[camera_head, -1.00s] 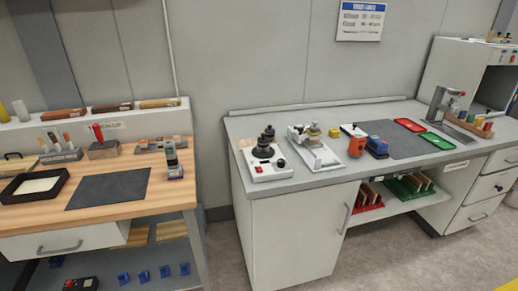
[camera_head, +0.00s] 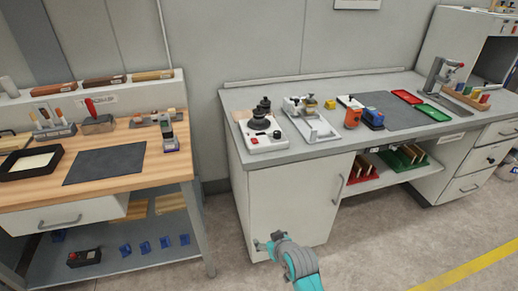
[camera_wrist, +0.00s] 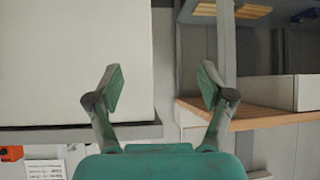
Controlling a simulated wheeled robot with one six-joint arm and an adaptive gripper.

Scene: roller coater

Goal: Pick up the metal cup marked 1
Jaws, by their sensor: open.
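I cannot make out a metal cup marked 1 in either view; small items on the benches are too small to read. My gripper (camera_head: 268,243) is low in the head view, in front of the grey bench's white cabinet and below its top. In the wrist view, my gripper (camera_wrist: 160,85) has its two fingers spread apart with nothing between them.
The grey bench (camera_head: 235,103) carries a white device with black knobs (camera_head: 262,130), an orange item (camera_head: 352,116), a blue item (camera_head: 373,118), and red (camera_head: 407,96) and green (camera_head: 434,113) trays. A wooden bench (camera_head: 40,196) stands left, beyond a narrow gap.

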